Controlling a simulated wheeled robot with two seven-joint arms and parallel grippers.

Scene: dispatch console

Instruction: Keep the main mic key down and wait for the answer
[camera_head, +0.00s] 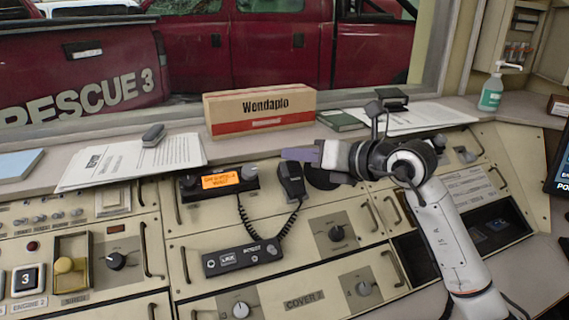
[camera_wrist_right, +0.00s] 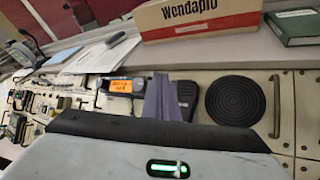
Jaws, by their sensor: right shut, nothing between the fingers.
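A black hand mic (camera_head: 292,180) stands on the cream console, right of a radio with a lit orange display (camera_head: 220,181). Its coiled cord runs down to a black control unit (camera_head: 242,258). My right gripper (camera_head: 298,154) is shut and empty, its purple-grey fingers at the mic's upper end. In the right wrist view, the shut fingers (camera_wrist_right: 163,98) overlap the left side of the mic (camera_wrist_right: 186,94). I cannot tell whether they touch it, and no pressed key can be made out. The display text is too small to read surely. My left gripper is not in view.
A black ribbed disc (camera_wrist_right: 234,100) lies right of the mic. A Wendaplo box (camera_head: 260,110), papers (camera_head: 130,162) and a green book (camera_head: 340,121) lie on the ledge behind. Knobs and handles stick up around the console.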

